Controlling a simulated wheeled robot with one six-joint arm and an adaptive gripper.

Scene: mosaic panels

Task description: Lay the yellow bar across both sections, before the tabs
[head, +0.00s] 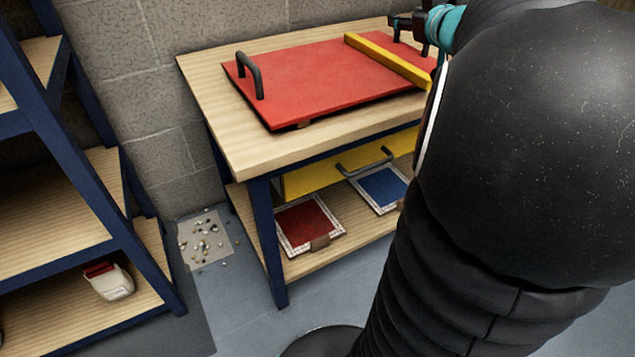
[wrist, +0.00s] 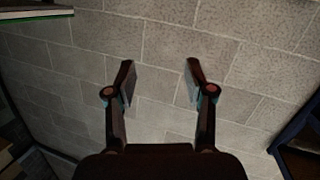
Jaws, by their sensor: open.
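A second yellow piece (head: 303,179) with a dark handle shows under the tabletop, above two framed sections. The red section (head: 303,221) and the blue section (head: 381,187) lie side by side on the lower shelf. The red one has a brown tab (head: 320,242) at its front edge. My gripper (head: 408,22) is near the table's far edge in the head view, partly hidden. The wrist view shows my gripper (wrist: 160,84) open and empty, facing a block wall.
The red board (head: 320,85) has a dark upright handle (head: 250,74). The wooden tabletop (head: 215,85) has a bare left strip. A shelf rack (head: 60,210) at left holds a white and red object (head: 109,281). Pebbles (head: 205,240) lie on a floor sheet.

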